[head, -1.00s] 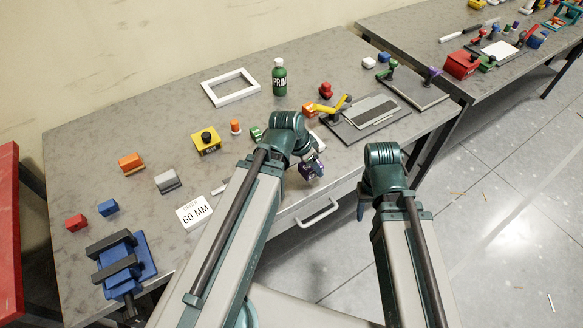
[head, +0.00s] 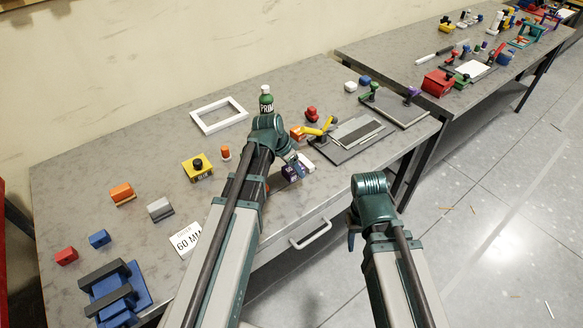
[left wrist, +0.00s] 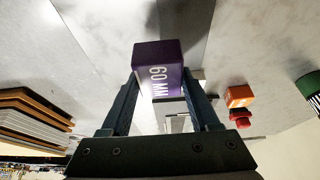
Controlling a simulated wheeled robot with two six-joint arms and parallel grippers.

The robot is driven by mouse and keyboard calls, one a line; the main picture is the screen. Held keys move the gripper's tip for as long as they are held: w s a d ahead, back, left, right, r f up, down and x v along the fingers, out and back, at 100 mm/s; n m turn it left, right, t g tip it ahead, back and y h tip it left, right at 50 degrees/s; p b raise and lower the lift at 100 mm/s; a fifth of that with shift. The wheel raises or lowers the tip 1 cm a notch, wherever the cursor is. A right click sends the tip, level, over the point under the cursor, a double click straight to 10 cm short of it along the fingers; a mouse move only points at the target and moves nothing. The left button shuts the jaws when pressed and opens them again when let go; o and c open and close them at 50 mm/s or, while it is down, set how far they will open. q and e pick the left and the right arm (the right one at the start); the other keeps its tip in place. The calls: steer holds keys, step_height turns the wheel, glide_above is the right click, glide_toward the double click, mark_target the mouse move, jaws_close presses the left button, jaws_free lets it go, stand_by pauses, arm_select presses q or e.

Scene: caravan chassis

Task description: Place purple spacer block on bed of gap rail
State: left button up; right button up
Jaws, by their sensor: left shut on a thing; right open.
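The purple spacer block (left wrist: 158,70), marked in white 60 MM, is held between the fingers of my left gripper (left wrist: 160,95). In the head view the block (head: 291,172) shows small at the end of my left arm, near the table's front edge. My left gripper (head: 298,165) is partly hidden by its wrist. A dark plate with light grey strips and a yellow lever, which looks like the gap rail (head: 335,153), lies to the right of the block, apart from it. My right gripper (head: 352,240) is open and empty, in front of the table.
An order card (head: 186,240) reads 60 MM. A yellow block with a black knob (head: 198,168), an orange peg (head: 225,153), a green bottle (head: 266,100) and a white frame (head: 219,115) stand on the table. A plate with green and purple knobs (head: 400,108) lies at right.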

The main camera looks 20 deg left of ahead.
arm_select(q)
steer(key=shift+w+a+f, duration=0.1)
steer(key=shift+w+a, duration=0.3)
steer(key=shift+w, duration=0.4)
steer(key=shift+w+a+f, duration=0.1)
steer(key=shift+w+a, duration=0.3)
steer(key=shift+w, duration=0.4)
steer(key=shift+w+a, duration=0.2)
steer(key=shift+w, duration=0.3)
step_height(320, 180, down, 4)
steer(key=b, duration=0.3)
steer(key=shift+s+r+b, duration=0.15)
steer(key=shift+r+b, duration=0.1)
steer(key=shift+b, duration=0.15)
steer(key=shift+f, duration=0.15)
steer(key=o, duration=1.4)
